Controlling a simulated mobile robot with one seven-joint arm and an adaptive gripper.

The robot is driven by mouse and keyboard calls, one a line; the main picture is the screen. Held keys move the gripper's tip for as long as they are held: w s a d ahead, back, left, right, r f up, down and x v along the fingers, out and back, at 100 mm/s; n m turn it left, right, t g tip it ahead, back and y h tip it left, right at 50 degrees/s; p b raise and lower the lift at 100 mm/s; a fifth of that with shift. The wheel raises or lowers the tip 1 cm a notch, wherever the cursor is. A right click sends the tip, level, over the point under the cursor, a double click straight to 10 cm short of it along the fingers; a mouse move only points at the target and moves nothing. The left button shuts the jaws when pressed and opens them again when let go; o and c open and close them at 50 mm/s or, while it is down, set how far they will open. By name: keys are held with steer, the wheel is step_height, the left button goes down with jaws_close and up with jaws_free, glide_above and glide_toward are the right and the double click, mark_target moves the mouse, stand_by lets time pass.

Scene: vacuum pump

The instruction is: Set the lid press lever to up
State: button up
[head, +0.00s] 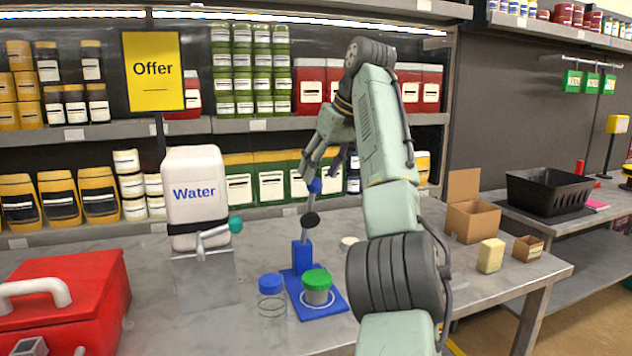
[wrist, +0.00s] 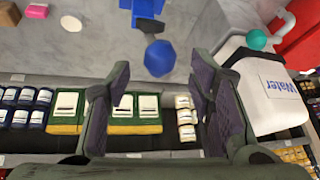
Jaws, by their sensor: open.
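The lid press stands on a blue base plate (head: 335,302) on the grey table, with a blue post (head: 302,257). Its grey lever rises steeply from the post, past a round black part (head: 310,220), to a blue knob (head: 315,186). A jar with a green lid (head: 317,279) stands on the plate. My gripper (head: 321,174) is open at the knob's height, its fingers close around or beside the knob. In the wrist view the blue knob (wrist: 160,57) shows in the gap between the fingertips; contact cannot be told.
A white water container (head: 195,185) with a teal-handled tap stands left of the press. A clear jar (head: 272,318) with a blue lid stands in front. A red case (head: 70,300) is at the left. Boxes (head: 474,221) and a yellow block (head: 491,255) lie to the right. Stocked shelves stand behind.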

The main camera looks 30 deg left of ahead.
steer(key=shift+v, duration=1.35)
steer(key=shift+f, duration=0.1)
